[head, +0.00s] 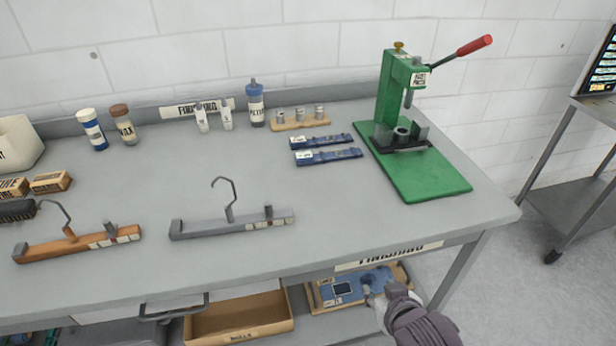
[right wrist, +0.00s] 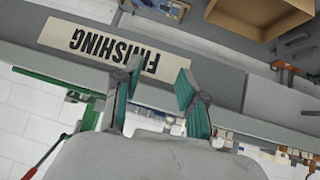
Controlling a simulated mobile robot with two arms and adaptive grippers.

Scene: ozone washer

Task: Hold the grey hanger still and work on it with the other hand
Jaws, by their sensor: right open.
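The grey hanger (head: 232,222) lies on the table near its front edge, with its hook standing up. Nothing touches it. My right gripper (head: 374,294) is low in front of the table's right side, below the tabletop, well away from the hanger. In the right wrist view its two teal-padded fingers (right wrist: 157,90) stand apart with nothing between them, in front of the table's front edge and its FINISHING label (right wrist: 104,48). My left gripper does not show.
A brown hanger (head: 80,243) lies left of the grey one. A green press (head: 420,170) stands at the right, two blue bars (head: 328,156) beside it. Bottles (head: 256,105) line the back. An open cardboard box (head: 240,318) sits on the lower shelf. The tabletop's front right is clear.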

